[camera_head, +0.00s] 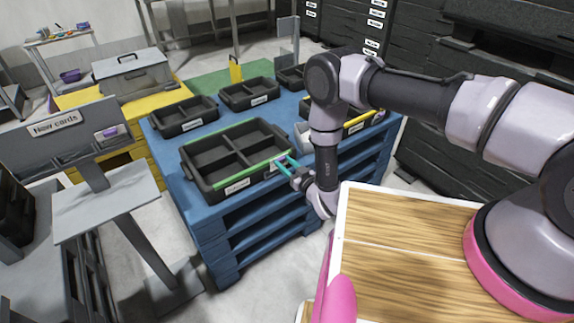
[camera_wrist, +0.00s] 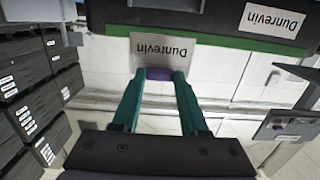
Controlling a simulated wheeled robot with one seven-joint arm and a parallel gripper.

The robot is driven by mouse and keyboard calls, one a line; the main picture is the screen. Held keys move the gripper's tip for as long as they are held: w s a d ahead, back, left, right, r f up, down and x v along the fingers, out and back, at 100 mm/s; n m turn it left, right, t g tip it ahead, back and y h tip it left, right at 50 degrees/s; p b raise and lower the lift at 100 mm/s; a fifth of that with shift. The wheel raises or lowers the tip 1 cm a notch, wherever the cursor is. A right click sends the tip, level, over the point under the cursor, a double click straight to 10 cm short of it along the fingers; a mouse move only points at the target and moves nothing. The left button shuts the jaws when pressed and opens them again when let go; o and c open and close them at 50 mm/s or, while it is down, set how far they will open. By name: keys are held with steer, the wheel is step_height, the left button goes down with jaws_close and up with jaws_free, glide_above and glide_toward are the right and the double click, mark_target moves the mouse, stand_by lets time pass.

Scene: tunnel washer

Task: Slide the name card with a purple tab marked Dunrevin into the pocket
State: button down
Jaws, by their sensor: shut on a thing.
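My gripper (camera_head: 285,166), with teal fingers, is at the front right of the large divided black tray (camera_head: 212,190). In the wrist view my gripper (camera_wrist: 160,80) is shut on the purple tab (camera_wrist: 158,73) of a pale name card (camera_wrist: 163,50). The card reads Dunrevin, upside down in that view. It overlaps the green edge strip (camera_wrist: 230,43) of the tray's front. I cannot tell whether it touches the tray. A white label (camera_wrist: 272,20), also reading Dunrevin, is on the tray front beside it. The pocket itself cannot be made out.
The tray stands on a blue pallet stack (camera_head: 235,228) with several smaller black trays behind it. A grey stand (camera_head: 65,140) marked Name cards, at left, holds another purple-tabbed item (camera_head: 108,133). Dark stacked crates stand at the back right.

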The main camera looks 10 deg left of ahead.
mark_target(280, 160)
steer(key=shift+f+x, duration=0.15)
steer(key=shift+x, duration=0.7)
steer(key=shift+f+x, duration=0.15)
steer(key=shift+x, duration=0.7)
steer(key=shift+f, duration=1.5)
steer(key=shift+f, duration=0.1)
steer(key=shift+f, duration=0.35)
steer(key=shift+f, duration=0.45)
steer(key=shift+c, duration=1.8)
jaws_free()
